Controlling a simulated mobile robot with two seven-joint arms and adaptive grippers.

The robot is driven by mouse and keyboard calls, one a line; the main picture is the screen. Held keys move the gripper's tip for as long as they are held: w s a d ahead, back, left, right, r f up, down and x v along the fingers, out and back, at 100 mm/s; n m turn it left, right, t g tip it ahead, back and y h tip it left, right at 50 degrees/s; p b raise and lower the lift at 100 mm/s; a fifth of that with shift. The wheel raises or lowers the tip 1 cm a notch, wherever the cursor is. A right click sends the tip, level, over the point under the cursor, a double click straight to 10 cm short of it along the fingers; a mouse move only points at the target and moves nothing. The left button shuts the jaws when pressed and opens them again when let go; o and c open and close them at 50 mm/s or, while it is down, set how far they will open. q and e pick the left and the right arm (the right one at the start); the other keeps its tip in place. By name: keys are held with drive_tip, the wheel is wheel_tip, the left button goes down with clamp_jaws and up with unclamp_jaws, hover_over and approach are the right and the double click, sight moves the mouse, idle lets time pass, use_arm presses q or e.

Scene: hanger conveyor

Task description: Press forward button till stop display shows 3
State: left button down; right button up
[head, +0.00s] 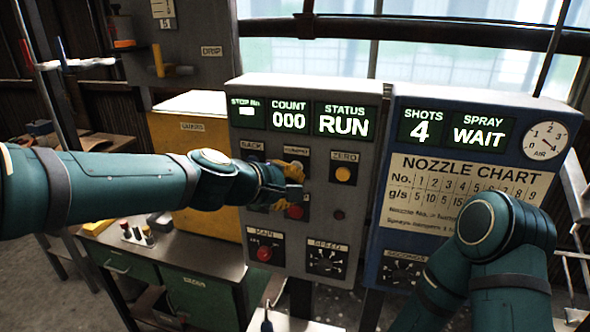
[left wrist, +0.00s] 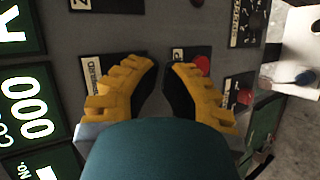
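The grey control panel (head: 320,235) carries lit displays. The stop display (head: 246,111) shows a small white mark that I cannot read as a digit. The count display (head: 289,118) reads 000 and the status display (head: 344,121) reads RUN. The forward button's plate (head: 297,152) is partly covered by my left gripper (head: 298,181); the button itself is hidden. In the left wrist view, the yellow fingers of my left gripper (left wrist: 162,64) are apart, with nothing between them, close in front of the panel. Contact cannot be told. My right gripper is out of view.
A yellow zero button (head: 343,174) is right of the gripper, and a red button (head: 295,211) is just below it. A blue spray panel (head: 385,225) stands at right, partly behind my right arm. A green cabinet (head: 190,298) stands lower left.

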use_arm(q)
drive_tip(key=s, duration=0.1)
drive_tip(key=s+a, duration=0.1)
drive_tip(key=s, duration=0.2)
drive_tip(key=shift+s+a, duration=0.25)
drive_tip(key=shift+s, duration=0.15)
idle(0.7)
drive_tip(key=a+f+m+g+y+b, duration=0.1)
drive_tip(key=a+f+g+y, duration=0.15)
drive_tip(key=f, duration=1.05)
drive_tip(key=a+f+m+g+y+b, duration=0.15)
drive_tip(key=a+f, duration=0.25)
drive_tip(key=f, duration=1)
drive_tip(key=s+a+f+m+g, duration=0.1)
drive_tip(key=s+f+m, duration=0.1)
drive_tip(key=s+f, duration=0.5)
drive_tip(key=s+a+f+m+g, duration=0.2)
drive_tip(key=s+f, duration=0.5)
drive_tip(key=f, duration=0.6)
drive_tip(key=shift+s+a+f+m+y, duration=0.2)
drive_tip(key=shift+s+f+m+y, duration=0.15)
drive_tip(key=shift+m, duration=0.3)
